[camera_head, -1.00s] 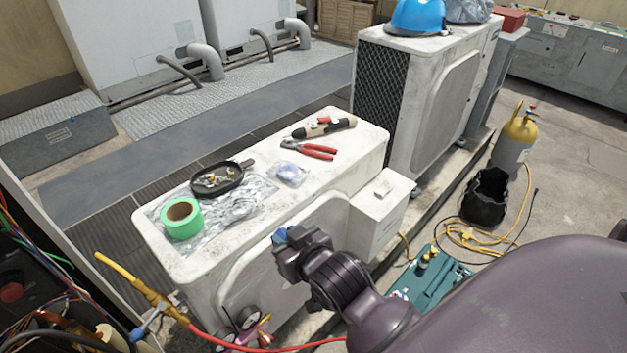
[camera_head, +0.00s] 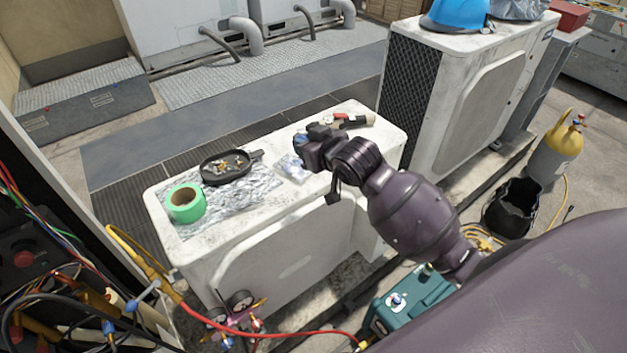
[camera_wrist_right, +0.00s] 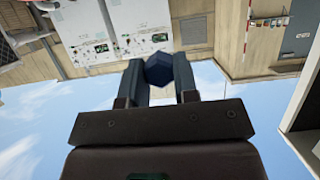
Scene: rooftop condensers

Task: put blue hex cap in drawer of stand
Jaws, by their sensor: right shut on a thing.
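My right gripper (camera_head: 304,143) is shut on the blue hex cap, over the right part of the near condenser's top (camera_head: 220,222). In the right wrist view the dark blue cap (camera_wrist_right: 158,68) sits between the two fingertips (camera_wrist_right: 158,75), its faceted face showing. In the head view only a small patch of blue shows at the fingertips. I cannot make out a drawer or clearly tell which thing is the stand. My left gripper is not in view.
On the near condenser are a green tape roll (camera_head: 186,203), a black dish of small brass parts (camera_head: 226,167), foil (camera_head: 240,196) and a clear bag (camera_head: 292,168). A taller condenser (camera_head: 480,90) bears a blue hard hat (camera_head: 455,14). A red hose (camera_head: 270,334) crosses in front.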

